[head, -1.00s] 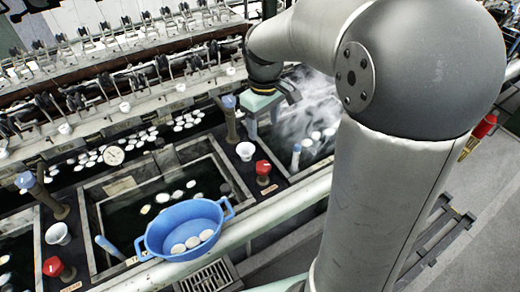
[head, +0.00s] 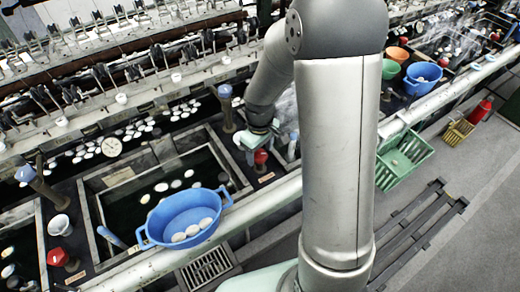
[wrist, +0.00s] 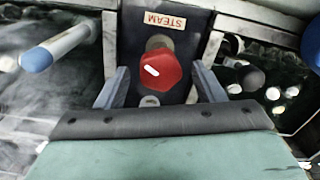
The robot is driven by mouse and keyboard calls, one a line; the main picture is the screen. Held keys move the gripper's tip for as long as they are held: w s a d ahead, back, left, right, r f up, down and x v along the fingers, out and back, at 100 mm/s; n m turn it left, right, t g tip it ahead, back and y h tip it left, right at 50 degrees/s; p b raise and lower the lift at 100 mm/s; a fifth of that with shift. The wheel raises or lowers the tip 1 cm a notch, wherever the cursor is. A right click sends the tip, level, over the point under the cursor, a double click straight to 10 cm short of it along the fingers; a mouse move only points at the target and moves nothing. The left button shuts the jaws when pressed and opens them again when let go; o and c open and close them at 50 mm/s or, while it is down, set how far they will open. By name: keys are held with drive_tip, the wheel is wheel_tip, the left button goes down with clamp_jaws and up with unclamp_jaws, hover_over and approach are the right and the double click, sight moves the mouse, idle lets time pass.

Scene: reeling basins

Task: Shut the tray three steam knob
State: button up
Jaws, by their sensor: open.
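A red steam knob (head: 261,156) sits on the dark divider between two basins in the head view, partly hidden by my gripper (head: 258,143). In the wrist view the knob (wrist: 163,70) is a red, faceted cap with a white mark, below a "STEAM" label (wrist: 164,20). My gripper (wrist: 161,78) is open, with one finger to the left and one to the right of the knob. Gaps show between the knob and both fingers. A second red knob (head: 58,257) stands at the lower left of the head view.
A blue-handled lever (wrist: 60,46) stands left of the gripper in the wrist view. A blue bowl (head: 165,212) with white cocoons rests at the basin's front edge. A blue-topped post (head: 226,106) stands behind the gripper.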

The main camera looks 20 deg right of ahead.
drive_tip(key=c, duration=1)
drive_tip(key=shift+o, duration=0.2)
drive_tip(key=shift+m, duration=0.3)
drive_tip(key=shift+f+m+b, duration=0.1)
drive_tip(key=shift+m+b, duration=0.8)
drive_tip(key=shift+m, duration=0.1)
drive_tip(key=m+b, duration=0.1)
drive_tip(key=m, duration=0.2)
drive_tip(key=shift+b, duration=0.3)
drive_tip(key=m+b, duration=0.1)
drive_tip(key=m, duration=0.5)
drive_tip(key=shift+m, duration=0.3)
